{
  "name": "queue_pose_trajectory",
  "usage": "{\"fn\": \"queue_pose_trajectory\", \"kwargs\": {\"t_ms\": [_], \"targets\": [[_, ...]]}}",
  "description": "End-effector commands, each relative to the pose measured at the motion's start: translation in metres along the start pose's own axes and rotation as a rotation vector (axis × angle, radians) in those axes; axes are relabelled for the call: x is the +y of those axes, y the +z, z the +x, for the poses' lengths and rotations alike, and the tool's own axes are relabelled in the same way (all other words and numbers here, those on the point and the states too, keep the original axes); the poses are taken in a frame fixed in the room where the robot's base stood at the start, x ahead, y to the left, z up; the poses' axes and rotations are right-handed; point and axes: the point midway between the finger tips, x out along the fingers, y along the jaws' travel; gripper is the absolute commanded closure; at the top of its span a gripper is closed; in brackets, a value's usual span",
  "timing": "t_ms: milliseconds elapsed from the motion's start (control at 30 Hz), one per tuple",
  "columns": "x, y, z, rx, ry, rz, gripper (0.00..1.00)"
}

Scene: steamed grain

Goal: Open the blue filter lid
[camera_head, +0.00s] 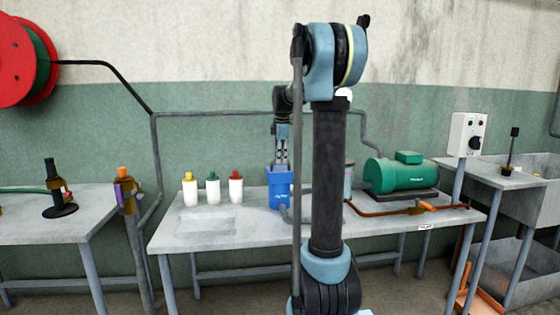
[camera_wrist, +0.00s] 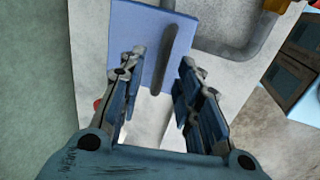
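The blue filter (camera_head: 280,191) is a box-shaped housing standing on the grey table, right of the bottles. Its flat blue lid (camera_wrist: 129,27) fills the top middle of the wrist view, with a long dark grey handle bar (camera_wrist: 171,52) on it. The lid looks closed, but its edge is hard to make out. My gripper (camera_head: 281,163) points down just above the filter. In the wrist view my gripper (camera_wrist: 162,60) is open, one finger on each side of the bar. No finger clearly touches the bar; the height gap cannot be told.
White bottles with yellow, green and red caps (camera_head: 236,190) stand left of the filter. A green motor (camera_head: 402,174) and a copper pipe (camera_head: 390,211) are to its right. A grey pipe (camera_wrist: 235,48) runs close beside the filter. The table's front left (camera_head: 180,238) is clear.

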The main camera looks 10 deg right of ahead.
Motion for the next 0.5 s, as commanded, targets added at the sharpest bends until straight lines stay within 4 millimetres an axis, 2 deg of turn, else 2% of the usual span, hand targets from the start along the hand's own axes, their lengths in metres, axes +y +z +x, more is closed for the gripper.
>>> {"fn": "queue_pose_trajectory", "kwargs": {"t_ms": [200,467,500], "targets": [[0.0001,0.0001,0.0117,0.000,0.000,0.000,0.69],[0.0000,0.0001,0.0123,0.000,0.000,0.000,0.69],[0.0000,0.0001,0.0123,0.000,0.000,0.000,0.78]]}}
